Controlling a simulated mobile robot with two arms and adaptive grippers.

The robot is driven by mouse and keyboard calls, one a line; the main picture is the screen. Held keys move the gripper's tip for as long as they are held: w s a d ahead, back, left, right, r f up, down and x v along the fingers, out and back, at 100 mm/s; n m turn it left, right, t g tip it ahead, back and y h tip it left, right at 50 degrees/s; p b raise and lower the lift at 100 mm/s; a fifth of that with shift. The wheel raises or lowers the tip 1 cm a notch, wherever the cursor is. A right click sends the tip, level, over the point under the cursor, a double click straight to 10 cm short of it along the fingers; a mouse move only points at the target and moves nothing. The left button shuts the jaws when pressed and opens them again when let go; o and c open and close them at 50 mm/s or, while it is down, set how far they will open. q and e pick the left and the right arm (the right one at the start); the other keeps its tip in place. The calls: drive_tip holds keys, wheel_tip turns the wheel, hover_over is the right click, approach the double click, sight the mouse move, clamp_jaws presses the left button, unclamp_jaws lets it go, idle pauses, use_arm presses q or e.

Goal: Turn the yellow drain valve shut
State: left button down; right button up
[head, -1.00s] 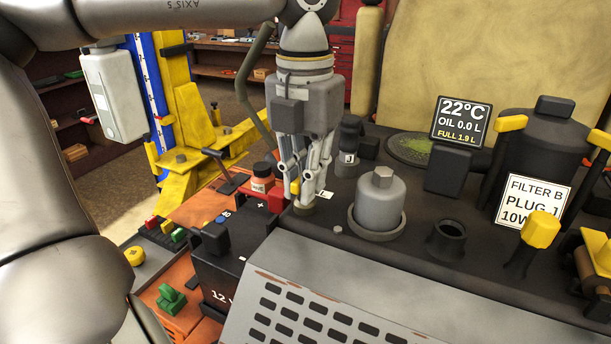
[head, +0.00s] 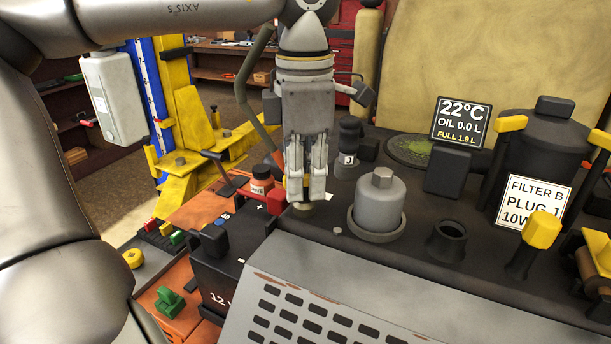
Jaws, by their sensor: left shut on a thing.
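My left gripper (head: 306,196) points straight down at the engine deck's left edge, behind and left of the grey oil filter. It is shut on the yellow drain valve (head: 306,181). Only small patches of yellow show between and beside the fingers; the fingers hide most of the valve, so its handle angle cannot be read. A round tan base shows under the fingertips. My right gripper is out of view.
The grey canister (head: 380,203) stands close right of the gripper. A black capped post marked J (head: 348,150) is just behind. A display (head: 461,122) reads oil 0.0 L.

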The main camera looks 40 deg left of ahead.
sight(304, 174)
use_arm(q)
drive_tip(key=m, duration=0.6)
drive_tip(key=shift+r+m+p, duration=0.1)
drive_tip(key=shift+m+p, duration=0.2)
drive_tip(key=shift+p, duration=0.05)
idle(0.5)
drive_tip(key=c, duration=1.5)
unclamp_jaws()
drive_tip(key=shift+a, duration=0.1)
wheel_tip(304, 174, up, 12)
